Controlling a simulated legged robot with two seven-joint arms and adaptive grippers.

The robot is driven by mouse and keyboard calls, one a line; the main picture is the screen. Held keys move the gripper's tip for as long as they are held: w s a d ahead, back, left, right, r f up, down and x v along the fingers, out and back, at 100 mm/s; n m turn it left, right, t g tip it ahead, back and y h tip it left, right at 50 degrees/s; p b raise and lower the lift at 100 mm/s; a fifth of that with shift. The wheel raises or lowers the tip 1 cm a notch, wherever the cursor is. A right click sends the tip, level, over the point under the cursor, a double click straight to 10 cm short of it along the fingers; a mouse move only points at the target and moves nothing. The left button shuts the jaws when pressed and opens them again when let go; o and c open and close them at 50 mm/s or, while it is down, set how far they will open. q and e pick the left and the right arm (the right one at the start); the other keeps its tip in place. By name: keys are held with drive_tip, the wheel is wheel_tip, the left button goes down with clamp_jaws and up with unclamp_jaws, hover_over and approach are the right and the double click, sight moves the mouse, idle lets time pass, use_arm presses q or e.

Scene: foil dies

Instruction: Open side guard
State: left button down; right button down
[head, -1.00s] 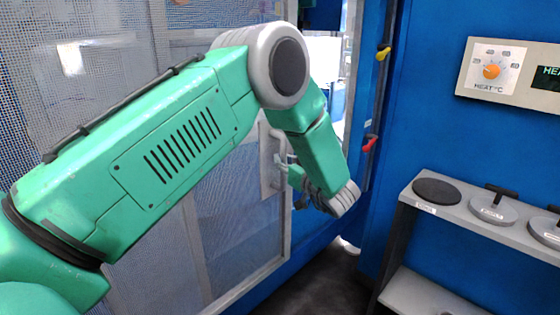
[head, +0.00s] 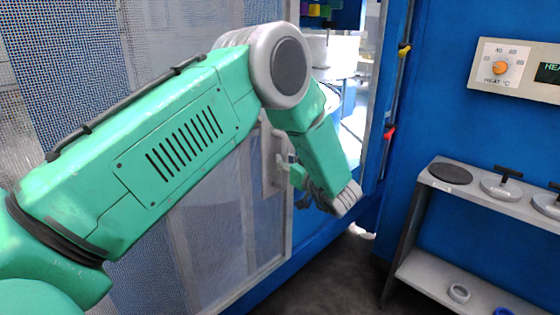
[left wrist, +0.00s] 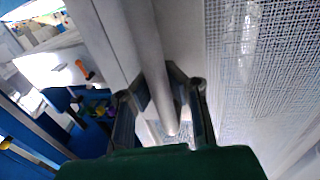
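The side guard (head: 240,205) is a mesh panel in a light grey frame, at the left and middle of the head view. It stands partly open, with a gap between its right edge and the blue post. Its upright grey bar handle (left wrist: 150,55) runs between the fingers of my left gripper (left wrist: 158,95) in the left wrist view. The fingers are closed around the bar from both sides. In the head view, my left gripper (head: 300,188) is at the handle bracket (head: 270,165), mostly hidden behind my green forearm and wrist. My right gripper is not in view.
Through the gap a white cylinder (head: 333,55) and bright interior show. A yellow lever (head: 404,49) and red lever (head: 389,132) sit on the blue post. At right are a heat dial panel (head: 502,68) and a grey shelf (head: 430,178) with discs. Dark floor lies below.

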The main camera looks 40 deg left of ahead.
use_arm(q)
drive_tip(key=shift+w+d, duration=0.1)
drive_tip(key=shift+d, duration=0.25)
